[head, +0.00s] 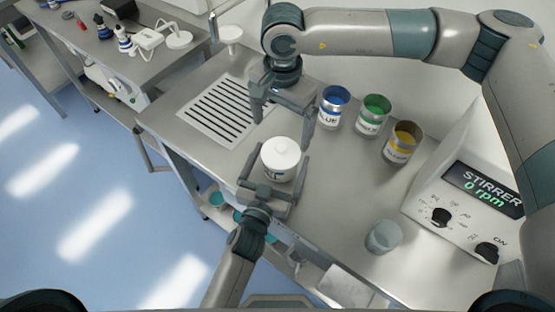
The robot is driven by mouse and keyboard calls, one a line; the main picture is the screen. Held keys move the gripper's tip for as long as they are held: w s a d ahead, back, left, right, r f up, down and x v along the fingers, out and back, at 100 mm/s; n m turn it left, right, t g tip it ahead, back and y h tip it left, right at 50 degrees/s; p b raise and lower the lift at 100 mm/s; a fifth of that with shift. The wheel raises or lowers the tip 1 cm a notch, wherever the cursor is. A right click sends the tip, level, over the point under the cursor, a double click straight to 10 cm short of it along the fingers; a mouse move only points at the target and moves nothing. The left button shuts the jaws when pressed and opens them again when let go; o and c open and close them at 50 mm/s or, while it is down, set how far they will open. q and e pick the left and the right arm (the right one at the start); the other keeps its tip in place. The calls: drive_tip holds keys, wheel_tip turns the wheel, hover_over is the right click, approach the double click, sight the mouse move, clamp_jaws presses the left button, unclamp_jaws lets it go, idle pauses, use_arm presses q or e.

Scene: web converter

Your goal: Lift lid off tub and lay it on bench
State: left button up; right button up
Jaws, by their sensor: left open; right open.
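A white tub (277,172) stands upright near the front edge of the grey bench (345,190). Its white lid (283,148), with a small knob, is on top. My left gripper (274,168) comes from the front, open, with one finger on each side of the tub; whether they touch it is unclear. My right gripper (283,128) points down from behind, open and empty, just above and behind the lid. The tub's lower front is partly hidden by my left gripper.
Blue (333,108), green (373,115) and yellow (403,143) cans stand right of the tub. A stirrer (465,200) and clear beaker (383,237) are farther right. A slotted drain panel (228,110) lies left. Bare bench shows between tub and beaker.

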sight(281, 147)
idle(0.3)
use_arm(q)
drive_tip(key=c, duration=1.5)
drive_tip(key=shift+c, duration=0.4)
use_arm(e)
drive_tip(key=shift+o, duration=0.8)
wheel_tip(281, 147, up, 5)
drive_tip(key=m, duration=1)
drive_tip(key=shift+f, duration=0.15)
drive_tip(key=shift+f, duration=0.15)
wheel_tip(281, 147, down, 12)
drive_tip(key=shift+r, duration=0.15)
